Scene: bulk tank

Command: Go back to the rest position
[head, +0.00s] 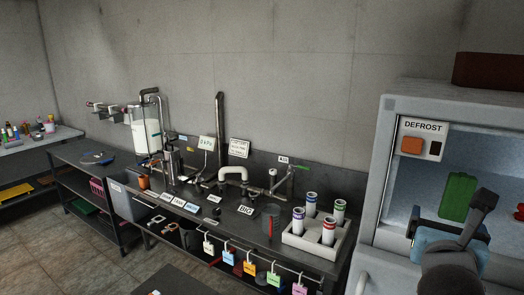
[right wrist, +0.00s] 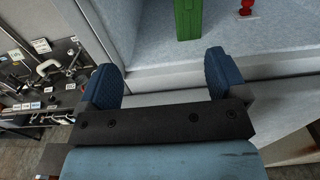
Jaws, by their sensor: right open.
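My right gripper (head: 447,225) is at the lower right of the head view, in front of the frosty freezer cabinet (head: 380,185). In the right wrist view its two blue fingers (right wrist: 166,82) are spread apart with nothing between them. A green block-like item (head: 458,195) stands inside the freezer beyond the gripper; it also shows in the right wrist view (right wrist: 188,18), past the fingertips and apart from them. My left gripper is not in the head view.
A red item (head: 519,212) sits in the freezer at the right edge. The freezer's front ledge (right wrist: 150,77) lies close under the fingers. To the left, a dark bench (head: 215,215) holds pipes, labels and a white rack (head: 318,240) of capped tubes. Coloured tags (head: 249,267) hang along its front rail.

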